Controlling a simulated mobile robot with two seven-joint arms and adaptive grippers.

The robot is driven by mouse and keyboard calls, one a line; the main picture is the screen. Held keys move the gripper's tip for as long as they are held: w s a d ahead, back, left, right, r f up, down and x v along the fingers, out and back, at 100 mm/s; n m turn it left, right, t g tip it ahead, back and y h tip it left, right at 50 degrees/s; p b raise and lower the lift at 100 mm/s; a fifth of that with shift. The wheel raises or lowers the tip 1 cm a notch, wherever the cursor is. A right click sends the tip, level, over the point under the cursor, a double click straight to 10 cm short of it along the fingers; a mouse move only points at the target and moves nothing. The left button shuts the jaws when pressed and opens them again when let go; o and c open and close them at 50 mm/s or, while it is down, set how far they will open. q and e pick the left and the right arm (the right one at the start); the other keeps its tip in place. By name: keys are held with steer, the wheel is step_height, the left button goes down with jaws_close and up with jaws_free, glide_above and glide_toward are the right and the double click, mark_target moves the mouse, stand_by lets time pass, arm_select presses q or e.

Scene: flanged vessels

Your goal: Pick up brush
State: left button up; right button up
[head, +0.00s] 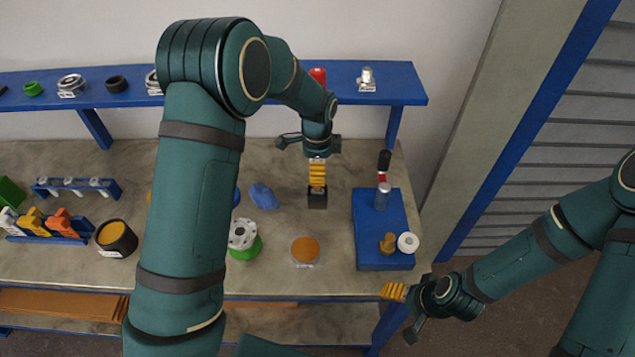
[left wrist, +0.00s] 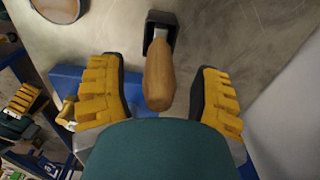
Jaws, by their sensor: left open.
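The brush (left wrist: 159,85) shows in the left wrist view as a rounded wooden handle with a short metal part leading to a black base (left wrist: 161,22). In the head view this black base (head: 317,200) sits on the bench, and my left gripper hides the handle. My left gripper (head: 317,180) points down just above the base. In the left wrist view its yellow fingers stand apart on both sides of the handle, with gaps between. My right gripper (head: 394,292) is off the bench's front right corner; its opening is unclear.
A blue tray (head: 368,252) with a bottle, a white ring and a brass piece stands right of the brush. A blue lump (head: 264,197), a green-based flange (head: 244,240) and an orange-topped disc (head: 305,250) are nearby. A blue shelf (head: 400,92) runs behind.

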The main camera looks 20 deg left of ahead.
arm_select(q)
steer(key=shift+f, duration=1.25)
jaws_close()
